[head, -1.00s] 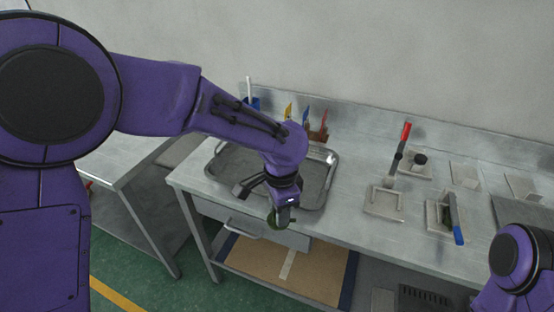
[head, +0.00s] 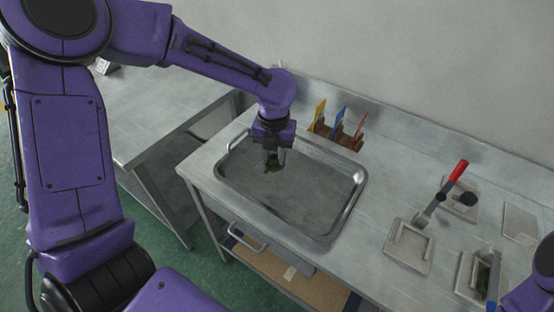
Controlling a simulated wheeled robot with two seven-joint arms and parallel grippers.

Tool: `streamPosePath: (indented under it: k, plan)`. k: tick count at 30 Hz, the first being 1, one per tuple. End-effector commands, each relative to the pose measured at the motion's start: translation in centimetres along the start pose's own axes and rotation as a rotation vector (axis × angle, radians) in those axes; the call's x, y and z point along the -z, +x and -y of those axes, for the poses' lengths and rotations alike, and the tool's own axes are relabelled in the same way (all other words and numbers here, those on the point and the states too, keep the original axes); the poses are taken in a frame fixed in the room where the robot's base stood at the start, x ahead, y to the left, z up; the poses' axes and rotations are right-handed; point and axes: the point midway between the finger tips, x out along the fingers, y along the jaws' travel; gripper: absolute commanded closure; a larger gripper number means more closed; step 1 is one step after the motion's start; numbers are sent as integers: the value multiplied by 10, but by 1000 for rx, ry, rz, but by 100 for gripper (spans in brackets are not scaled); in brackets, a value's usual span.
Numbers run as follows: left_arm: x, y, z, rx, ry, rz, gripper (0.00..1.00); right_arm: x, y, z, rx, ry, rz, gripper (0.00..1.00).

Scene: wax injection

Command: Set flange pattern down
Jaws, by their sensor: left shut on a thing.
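My left gripper (head: 276,157) points down over the left part of the metal tray (head: 345,216). It is shut on the flange pattern (head: 274,167), a small dark green piece showing just below the fingertips. I cannot tell whether the pattern touches the tray floor or hangs a little above it. The gripper hides part of the pattern. No other thing shows in the tray. Of my right arm only a purple part shows at the lower right edge; its gripper is not visible.
A brown rack (head: 338,138) with yellow, blue and red tools stands behind the tray. More holders stand further right. A drawer handle (head: 248,241) shows below the bench's front edge.

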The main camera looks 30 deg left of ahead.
Motion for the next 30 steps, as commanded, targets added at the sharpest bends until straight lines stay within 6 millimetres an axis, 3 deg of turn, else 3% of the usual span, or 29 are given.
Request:
streamPosePath:
  k: [1, 6, 12, 16, 29, 30]
  plan:
    - [-14, 7, -4, -2, -5, -5, 97, 3, -6, 0, 1, 0, -1, 57]
    - [-41, 44, -12, -1, -5, -4, 97, 5, -10, 0, 1, 1, -2, 57]
    - [-58, 67, -19, -1, -7, -2, 97, 7, -14, -1, 1, 1, -2, 57]
    - [-56, 89, -19, -2, -6, -2, 97, 7, -16, -1, 1, 1, -2, 57]
    - [-56, 99, -18, 0, -6, 0, 97, 7, -14, -1, 1, 1, -2, 57]
    - [-56, 98, -18, 1, -6, 1, 58, 7, -15, -1, 1, 1, -2, 57]
